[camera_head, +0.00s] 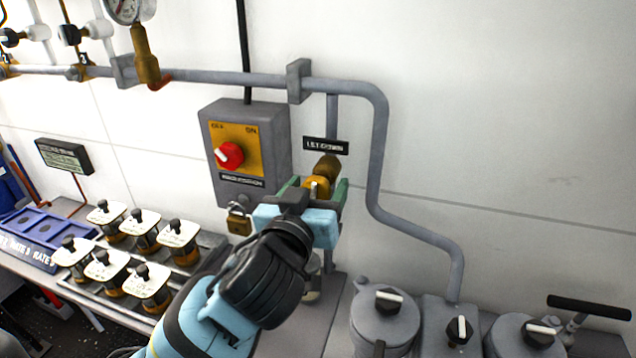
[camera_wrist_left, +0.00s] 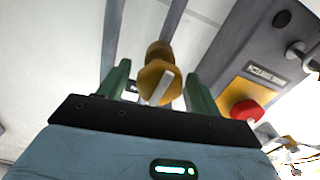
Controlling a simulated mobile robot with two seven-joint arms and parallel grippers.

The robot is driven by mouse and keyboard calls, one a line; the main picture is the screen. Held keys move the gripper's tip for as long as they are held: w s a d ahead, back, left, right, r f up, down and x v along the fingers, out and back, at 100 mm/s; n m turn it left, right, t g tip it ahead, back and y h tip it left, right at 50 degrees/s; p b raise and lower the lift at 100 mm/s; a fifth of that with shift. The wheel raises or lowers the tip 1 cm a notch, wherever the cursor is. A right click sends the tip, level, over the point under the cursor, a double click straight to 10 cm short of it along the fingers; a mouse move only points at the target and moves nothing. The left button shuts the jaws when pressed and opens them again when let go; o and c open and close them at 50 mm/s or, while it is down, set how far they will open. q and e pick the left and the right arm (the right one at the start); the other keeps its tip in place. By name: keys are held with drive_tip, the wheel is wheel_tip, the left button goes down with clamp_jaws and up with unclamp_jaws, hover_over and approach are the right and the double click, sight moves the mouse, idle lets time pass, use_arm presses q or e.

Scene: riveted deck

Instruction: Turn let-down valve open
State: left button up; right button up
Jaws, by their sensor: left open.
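The let-down valve (camera_head: 327,165) is a brass fitting on the wall pipe, under a black label (camera_head: 326,146) that seems to read let-down. Its yellow knob with a white pointer bar shows in the left wrist view (camera_wrist_left: 157,78), the bar slightly tilted from vertical. My left gripper (camera_head: 316,186) is open, its green fingers on either side of the knob. In the wrist view, gaps show between the knob and both fingers, so they look apart from it. The gripper hides the valve's lower part in the head view.
A grey switch box (camera_head: 281,135) with a red knob (camera_head: 229,156) and a hanging padlock (camera_head: 239,220) sits close left of the gripper. A grey pipe (camera_head: 377,150) bends down on the right. Lidded pots (camera_head: 384,325) stand at lower right; several capped jars (camera_head: 140,225) at left.

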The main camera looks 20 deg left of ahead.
use_arm(q)
drive_tip(key=shift+s, duration=0.15)
drive_tip(key=shift+c, duration=0.9)
drive_tip(key=c, duration=0.8)
drive_tip(key=shift+n, duration=0.5)
drive_tip(key=o, duration=1)
